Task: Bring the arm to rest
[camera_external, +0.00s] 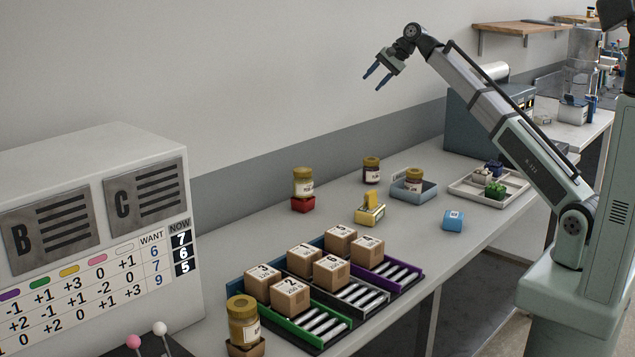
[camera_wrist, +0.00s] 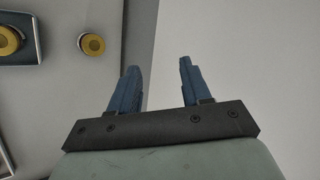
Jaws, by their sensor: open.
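My gripper (camera_external: 378,78) is raised high above the bench, in front of the pale wall, at the end of my outstretched arm. Its two blue fingers are apart with nothing between them. In the wrist view the open fingers (camera_wrist: 157,85) show against the wall and the bench edge, also empty. The gripper touches nothing.
Below stand jars (camera_external: 371,170), a blue-grey tray (camera_external: 427,194) with a jar, a blue cube (camera_external: 452,219) and a roller rack (camera_external: 325,326) with several cardboard boxes (camera_external: 290,297). A white panel (camera_external: 95,240) stands left. The air around my gripper is clear.

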